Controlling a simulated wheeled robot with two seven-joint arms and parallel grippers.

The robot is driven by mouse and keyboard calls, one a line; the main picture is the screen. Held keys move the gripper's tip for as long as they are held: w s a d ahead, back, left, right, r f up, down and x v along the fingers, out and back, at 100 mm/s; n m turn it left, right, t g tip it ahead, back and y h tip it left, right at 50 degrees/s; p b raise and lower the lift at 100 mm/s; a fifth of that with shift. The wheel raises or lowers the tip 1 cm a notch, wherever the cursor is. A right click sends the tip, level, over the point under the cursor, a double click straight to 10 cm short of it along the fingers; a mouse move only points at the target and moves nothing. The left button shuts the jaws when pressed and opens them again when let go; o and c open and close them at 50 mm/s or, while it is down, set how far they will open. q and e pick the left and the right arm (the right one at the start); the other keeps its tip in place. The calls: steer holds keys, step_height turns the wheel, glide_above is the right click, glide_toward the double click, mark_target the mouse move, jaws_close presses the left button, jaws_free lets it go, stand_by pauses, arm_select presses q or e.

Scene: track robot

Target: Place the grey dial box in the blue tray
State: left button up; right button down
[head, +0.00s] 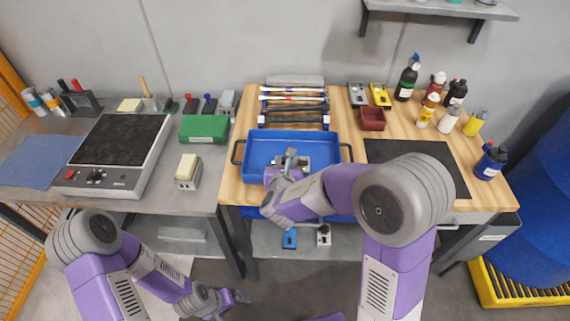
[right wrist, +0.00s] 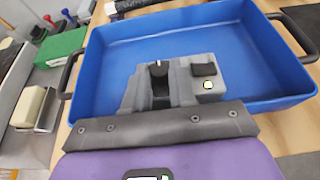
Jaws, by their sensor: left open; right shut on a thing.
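The blue tray (head: 256,146) sits on the wooden bench, with a dark handle at each end. It fills much of the right wrist view (right wrist: 250,45). My right gripper (head: 288,167) is over the tray's front part, shut on the grey dial box (head: 305,162). In the right wrist view the box (right wrist: 207,72) shows a dark dial, a dark panel and a small yellowish button. It is within the tray's outline; whether it touches the floor cannot be told. My arm hides part of the tray's front. My left gripper (head: 237,298) is open and empty, low in front of the grey table.
Behind the tray lie several hammers (head: 293,107). A dark red bin (head: 372,119), meters and bottles stand to the right, near a dark mat (head: 425,152). A green box (head: 204,128) and a beige-topped block (head: 187,170) stand on the left table.

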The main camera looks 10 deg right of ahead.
steer(key=c, duration=0.9)
jaws_free()
steer(key=shift+f, duration=0.1)
